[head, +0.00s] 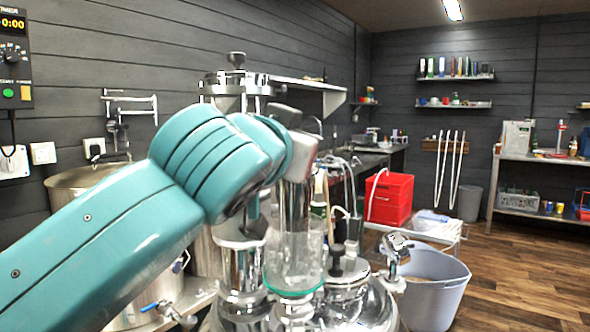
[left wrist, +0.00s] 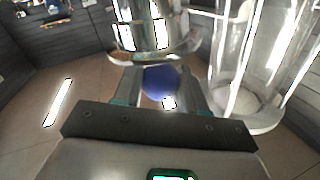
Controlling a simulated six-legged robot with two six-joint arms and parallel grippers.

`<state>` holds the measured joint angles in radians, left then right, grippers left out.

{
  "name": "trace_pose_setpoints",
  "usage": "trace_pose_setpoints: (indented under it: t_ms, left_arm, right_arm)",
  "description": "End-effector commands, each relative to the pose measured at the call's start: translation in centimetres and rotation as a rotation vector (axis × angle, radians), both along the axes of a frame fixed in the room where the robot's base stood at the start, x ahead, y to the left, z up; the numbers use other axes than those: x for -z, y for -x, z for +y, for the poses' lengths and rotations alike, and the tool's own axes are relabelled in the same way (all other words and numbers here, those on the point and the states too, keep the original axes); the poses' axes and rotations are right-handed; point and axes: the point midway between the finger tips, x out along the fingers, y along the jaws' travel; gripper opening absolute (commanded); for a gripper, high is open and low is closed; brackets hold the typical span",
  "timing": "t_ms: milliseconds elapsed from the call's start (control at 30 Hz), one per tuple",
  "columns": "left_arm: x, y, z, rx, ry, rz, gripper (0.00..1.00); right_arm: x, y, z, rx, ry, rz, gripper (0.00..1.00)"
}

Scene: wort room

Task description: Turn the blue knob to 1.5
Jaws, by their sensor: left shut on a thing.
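In the left wrist view the round blue knob (left wrist: 165,78) sits between the two fingers of my left gripper (left wrist: 160,88). The gripper is shut on it. A shiny metal fitting (left wrist: 152,40) is right beyond the knob. In the head view my left arm comes in from the left and its teal wrist ends at the metal and glass column. There the arm and the equipment hide the blue knob and the fingertips. I cannot read any scale or pointer at the knob. My right gripper is in neither view.
A clear glass cylinder (head: 296,248) stands beside the metal column (head: 239,270); black knobs (head: 336,266) top the vessel. A steel pot (head: 70,182) is at the left. A red crate (head: 390,198) and grey tub (head: 432,300) stand right. The wooden floor at right is clear.

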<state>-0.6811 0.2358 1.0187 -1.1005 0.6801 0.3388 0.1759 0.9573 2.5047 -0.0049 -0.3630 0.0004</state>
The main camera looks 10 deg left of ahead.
Motion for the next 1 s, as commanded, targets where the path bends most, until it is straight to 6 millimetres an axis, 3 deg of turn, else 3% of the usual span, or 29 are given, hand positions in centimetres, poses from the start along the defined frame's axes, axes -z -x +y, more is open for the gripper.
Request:
trace_pose_setpoints:
  t_ms: [33,200,600,1000]
  left_arm:
    - [0.8,-0.1,-0.5,-0.032,-0.002,0.008,0.10]
    - [0.4,-0.1,-0.6,-0.192,-0.002,0.007,0.10]
    - [0.1,-0.2,-0.4,-0.485,-0.001,0.008,0.10]
    - [0.2,-0.1,-0.2,-0.599,0.000,0.006,0.10]
  right_arm:
    - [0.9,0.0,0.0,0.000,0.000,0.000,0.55]
    - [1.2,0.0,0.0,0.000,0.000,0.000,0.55]
    - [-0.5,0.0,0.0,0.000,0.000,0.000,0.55]
    - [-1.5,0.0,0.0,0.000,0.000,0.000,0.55]
